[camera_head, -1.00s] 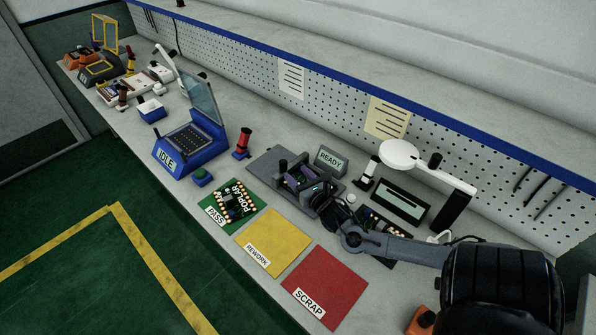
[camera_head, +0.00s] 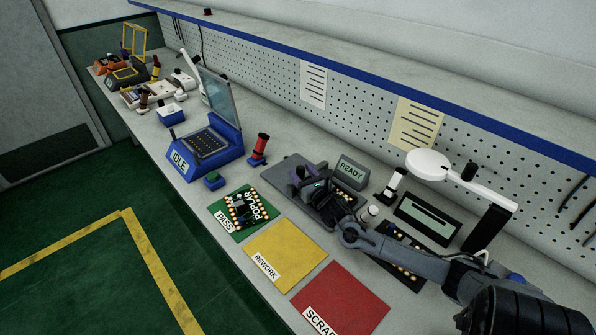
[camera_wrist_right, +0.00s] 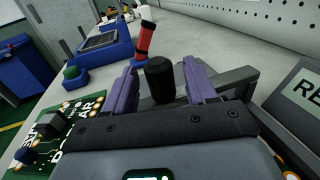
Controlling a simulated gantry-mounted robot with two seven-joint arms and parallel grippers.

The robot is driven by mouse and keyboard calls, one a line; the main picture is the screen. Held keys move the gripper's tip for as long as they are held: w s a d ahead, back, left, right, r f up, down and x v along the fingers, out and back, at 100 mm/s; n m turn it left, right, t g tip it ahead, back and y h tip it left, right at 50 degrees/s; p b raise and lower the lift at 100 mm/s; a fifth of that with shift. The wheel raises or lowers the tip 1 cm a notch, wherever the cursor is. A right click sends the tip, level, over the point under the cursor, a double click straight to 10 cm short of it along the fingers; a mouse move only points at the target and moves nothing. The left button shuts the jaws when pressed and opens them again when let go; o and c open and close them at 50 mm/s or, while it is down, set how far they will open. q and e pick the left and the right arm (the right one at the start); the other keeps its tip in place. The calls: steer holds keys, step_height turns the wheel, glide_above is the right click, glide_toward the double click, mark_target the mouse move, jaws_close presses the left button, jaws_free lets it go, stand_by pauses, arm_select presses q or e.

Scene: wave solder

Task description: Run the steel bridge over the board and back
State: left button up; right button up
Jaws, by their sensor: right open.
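The grey steel fixture (camera_head: 275,177) lies on the bench beside the READY display. My right gripper (camera_head: 302,174) is over it, low. In the right wrist view, the purple fingers of my right gripper (camera_wrist_right: 159,68) are spread on either side of a black upright knob (camera_wrist_right: 160,82). I cannot tell if they touch it. A grey steel bar (camera_wrist_right: 238,78), perhaps the bridge, shows behind the right finger. A green board (camera_head: 246,207) marked POPLAR lies on the PASS spot. My left gripper is out of view.
The READY display (camera_head: 351,172) stands close behind the gripper. The yellow REWORK mat (camera_head: 290,250) and red SCRAP mat (camera_head: 345,295) are bare in front. A blue IDLE machine (camera_head: 215,145) and a red-black cylinder (camera_head: 260,147) stand to the left. A magnifier lamp (camera_head: 428,165) stands right.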

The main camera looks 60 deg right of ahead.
steer(key=shift+x, duration=1.55)
jaws_close()
steer(key=shift+d, duration=0.1)
